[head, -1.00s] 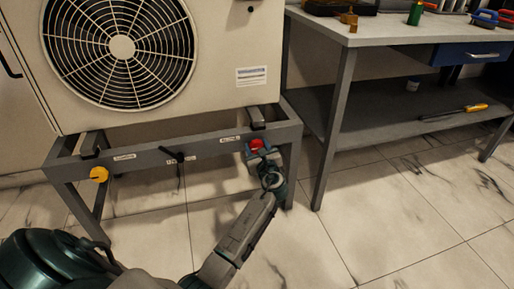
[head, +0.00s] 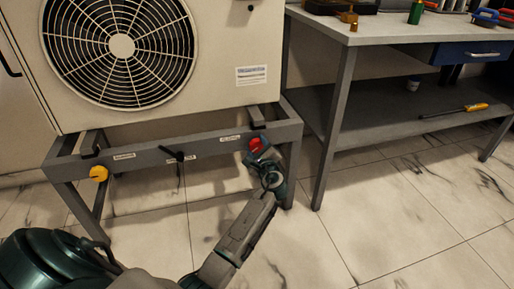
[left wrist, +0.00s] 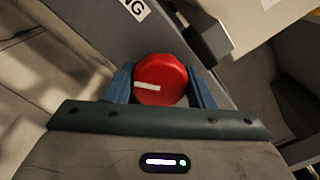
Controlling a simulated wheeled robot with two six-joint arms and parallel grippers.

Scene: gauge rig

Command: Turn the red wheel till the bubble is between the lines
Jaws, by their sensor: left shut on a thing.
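The red wheel (head: 255,144) sits on the front rail of the grey stand, near its right end. My left gripper (head: 260,153) is shut on the wheel. Its two fingers (left wrist: 162,88) stand on either side of the wheel. No bubble or level lines can be made out in either view. My right gripper is not in view.
A yellow knob (head: 98,173) is at the rail's left end and a black lever (head: 176,155) near its middle. A fan unit (head: 215,60) rests on the stand. A workbench (head: 400,32) with a lower shelf stands to the right. The tiled floor in front is open.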

